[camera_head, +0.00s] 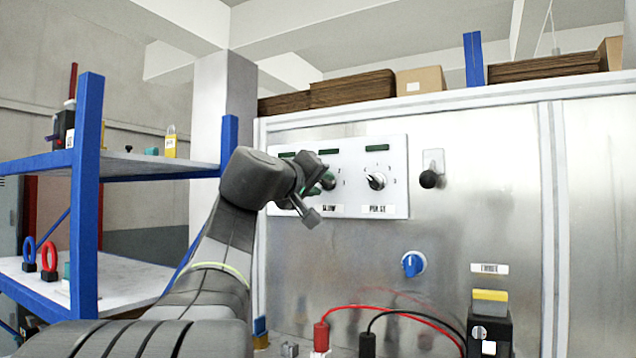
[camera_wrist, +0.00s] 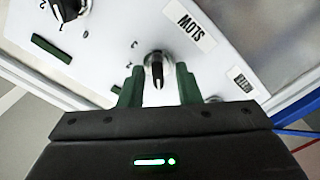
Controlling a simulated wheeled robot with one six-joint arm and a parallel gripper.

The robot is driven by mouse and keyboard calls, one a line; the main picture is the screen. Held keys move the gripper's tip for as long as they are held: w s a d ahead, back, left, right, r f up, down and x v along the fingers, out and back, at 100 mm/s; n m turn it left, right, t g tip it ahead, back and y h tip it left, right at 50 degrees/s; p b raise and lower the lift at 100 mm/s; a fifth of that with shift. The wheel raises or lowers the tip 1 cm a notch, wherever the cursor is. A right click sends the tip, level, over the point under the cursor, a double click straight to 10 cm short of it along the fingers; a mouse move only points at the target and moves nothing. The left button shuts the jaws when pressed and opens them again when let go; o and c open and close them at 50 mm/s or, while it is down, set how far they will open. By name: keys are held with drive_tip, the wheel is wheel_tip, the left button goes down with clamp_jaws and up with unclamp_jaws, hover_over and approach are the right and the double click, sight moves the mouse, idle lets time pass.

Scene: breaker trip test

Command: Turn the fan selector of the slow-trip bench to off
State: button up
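The white selector panel (camera_head: 395,145) is on the metal bench front, with several rotary knobs in a row. The knob above the SLOW label (camera_head: 331,208) is partly hidden by my gripper (camera_head: 321,184) in the head view. In the wrist view, my gripper (camera_wrist: 159,86) is open, its green fingers on either side of this black-and-silver knob (camera_wrist: 157,66), with gaps showing. The knob's white line points towards the gripper body. Another knob (camera_head: 376,180) is to the right. The leftmost part of the panel is hidden behind my wrist. I see no label reading fan.
A black ball-ended lever (camera_head: 430,179) is right of the panel, and a blue knob (camera_head: 413,264) lower down. Red (camera_head: 321,336) and black (camera_head: 367,345) leads loop below, beside a black device (camera_head: 489,328). A blue-framed shelf (camera_head: 90,190) stands left.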

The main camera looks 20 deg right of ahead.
drive_tip(key=shift+s+a+r, duration=0.1)
drive_tip(key=shift+s+a, duration=0.05)
drive_tip(key=b+v, duration=0.4)
drive_tip(key=v, duration=0.9)
drive_tip(key=shift+s+a, duration=0.15)
drive_tip(key=shift+a, duration=0.05)
drive_tip(key=p+x, duration=0.4)
drive_tip(key=x, duration=0.8)
drive_tip(key=shift+d+r, duration=0.1)
drive_tip(key=shift+d, duration=0.15)
drive_tip(key=shift+x, duration=0.75)
drive_tip(key=shift+a, duration=0.1)
